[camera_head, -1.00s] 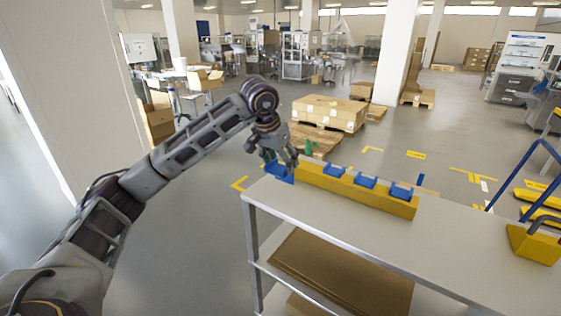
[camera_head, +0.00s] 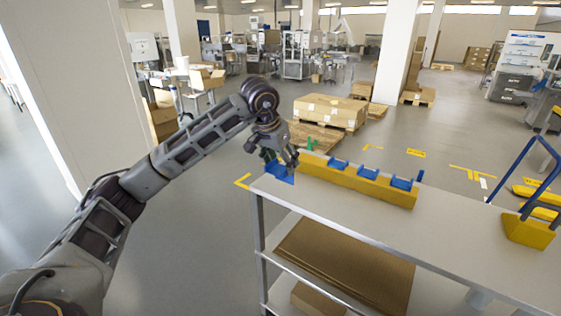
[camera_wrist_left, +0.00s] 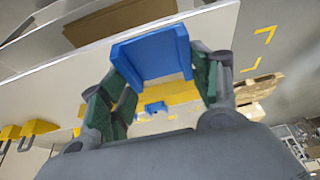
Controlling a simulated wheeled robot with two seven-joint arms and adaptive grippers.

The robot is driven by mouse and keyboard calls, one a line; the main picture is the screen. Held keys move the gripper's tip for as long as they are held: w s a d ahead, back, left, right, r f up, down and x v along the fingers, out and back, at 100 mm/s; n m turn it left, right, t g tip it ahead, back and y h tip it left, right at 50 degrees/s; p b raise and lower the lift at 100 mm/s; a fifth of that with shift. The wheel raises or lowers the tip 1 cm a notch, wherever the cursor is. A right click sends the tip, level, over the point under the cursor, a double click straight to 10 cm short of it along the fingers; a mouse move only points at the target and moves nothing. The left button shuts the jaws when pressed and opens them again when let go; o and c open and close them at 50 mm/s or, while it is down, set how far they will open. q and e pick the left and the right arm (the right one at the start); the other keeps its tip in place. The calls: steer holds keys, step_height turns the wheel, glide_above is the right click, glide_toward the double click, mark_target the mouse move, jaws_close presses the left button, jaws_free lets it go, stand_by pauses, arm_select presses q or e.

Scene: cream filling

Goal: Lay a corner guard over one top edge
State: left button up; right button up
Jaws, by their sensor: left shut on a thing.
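My left gripper (camera_head: 280,158) is shut on a blue corner guard (camera_head: 279,173) at the far left end of the table top. In the left wrist view the guard (camera_wrist_left: 153,55) is an L-shaped blue piece between the green finger pads of my left gripper (camera_wrist_left: 155,88). Whether it touches the table top I cannot tell. A yellow holder (camera_head: 345,180) beside it carries several more blue guards (camera_head: 368,173). A stack of brown cartons (camera_head: 330,108) lies on a wooden pallet on the floor beyond the table. My right gripper is not in view.
The grey table (camera_head: 440,245) has a lower shelf with flat brown cardboard (camera_head: 345,265). A yellow block with a blue handle (camera_head: 528,230) stands at its right. A white pillar (camera_head: 395,50) rises behind the cartons. Open floor lies left of the table.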

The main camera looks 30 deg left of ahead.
arm_select(q)
steer(key=shift+s+r, duration=0.15)
steer(key=shift+w+d+n, duration=0.15)
steer(key=shift+w+n, duration=0.4)
steer(key=shift+n, duration=0.05)
steer(key=shift+w+d+r+n+y, duration=0.2)
steer(key=shift+w+r+n+y, duration=0.25)
steer(key=shift+w+r, duration=0.2)
steer(key=s+d+f, duration=0.2)
steer(key=s+f, duration=0.2)
steer(key=f, duration=0.4)
steer(key=s+d+f, duration=0.2)
steer(key=s+f, duration=0.2)
steer(key=f, duration=0.5)
steer(key=s+d+f, duration=0.3)
steer(key=s+f, duration=0.1)
steer(key=f, duration=0.5)
steer(key=shift+f, duration=0.25)
steer(key=shift+m, duration=0.25)
